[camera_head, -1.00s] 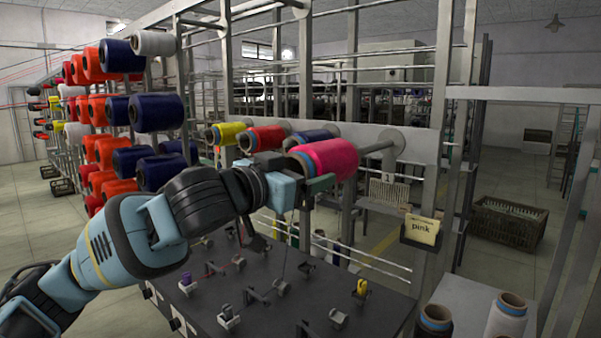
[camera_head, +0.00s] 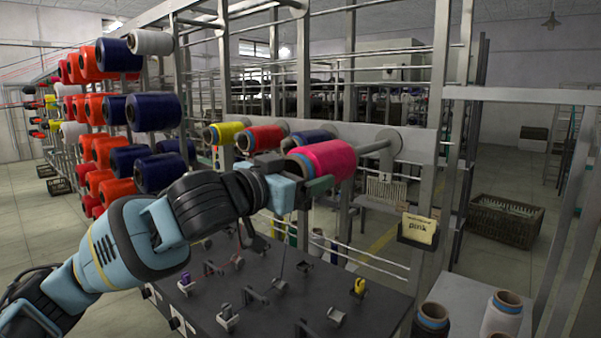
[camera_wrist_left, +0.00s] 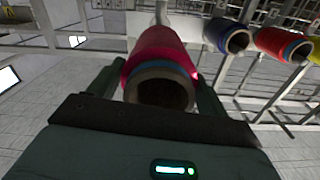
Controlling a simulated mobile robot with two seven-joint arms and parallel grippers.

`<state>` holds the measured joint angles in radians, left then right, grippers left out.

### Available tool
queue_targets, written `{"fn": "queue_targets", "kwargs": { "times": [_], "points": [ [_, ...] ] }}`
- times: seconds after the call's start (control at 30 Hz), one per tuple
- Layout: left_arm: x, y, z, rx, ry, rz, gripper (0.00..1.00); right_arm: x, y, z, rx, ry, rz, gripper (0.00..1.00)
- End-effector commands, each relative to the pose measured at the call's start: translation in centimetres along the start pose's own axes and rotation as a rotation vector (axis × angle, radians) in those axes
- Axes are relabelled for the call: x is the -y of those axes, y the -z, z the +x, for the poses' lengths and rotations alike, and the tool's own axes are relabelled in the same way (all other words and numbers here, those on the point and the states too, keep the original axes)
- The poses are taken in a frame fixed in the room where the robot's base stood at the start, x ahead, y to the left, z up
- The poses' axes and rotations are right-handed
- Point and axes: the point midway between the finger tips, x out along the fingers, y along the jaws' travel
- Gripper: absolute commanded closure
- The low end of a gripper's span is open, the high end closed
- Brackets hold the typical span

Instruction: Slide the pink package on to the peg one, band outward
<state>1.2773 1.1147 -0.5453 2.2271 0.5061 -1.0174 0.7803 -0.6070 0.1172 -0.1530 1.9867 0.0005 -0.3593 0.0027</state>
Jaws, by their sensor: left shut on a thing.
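The pink package (camera_head: 330,159) is held in front of peg one (camera_head: 374,147), a grey rod on a round flange above the label "1" (camera_head: 385,177). Package and peg look lined up, and bare rod shows between the package and the flange. I cannot tell how far the rod enters the bore. The blue band (camera_head: 300,166) is at the outward end, nearest my left gripper (camera_head: 312,180). In the left wrist view the gripper (camera_wrist_left: 160,82) has one finger on each side of the package (camera_wrist_left: 160,48); its open bore end and blue band (camera_wrist_left: 163,66) face the camera.
Yellow (camera_head: 224,133), red (camera_head: 262,137) and navy (camera_head: 312,137) packages sit on pegs to the left along the rail. A dark winding table (camera_head: 270,300) lies below. A card reading "pink" (camera_head: 418,230) hangs at the right. Spare cones (camera_head: 432,322) stand at the front right.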

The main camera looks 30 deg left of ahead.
Motion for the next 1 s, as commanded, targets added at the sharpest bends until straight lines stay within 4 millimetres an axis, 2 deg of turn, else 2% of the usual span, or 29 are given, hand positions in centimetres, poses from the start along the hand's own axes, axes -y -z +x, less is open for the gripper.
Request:
{"fn": "queue_targets", "kwargs": {
  "times": [0.47, 1.0],
  "points": [
    [0.1, 0.0, 0.0, -0.004, 0.001, 0.0, 0.66, 0.0, 0.2, 0.0, -0.004, 0.0, 0.0, 0.14],
    [0.1, 0.1, 3.0, -0.004, 0.0, -0.002, 0.66, 0.1, 1.8, -0.3, -0.032, -0.003, 0.003, 0.14]
  ]
}}
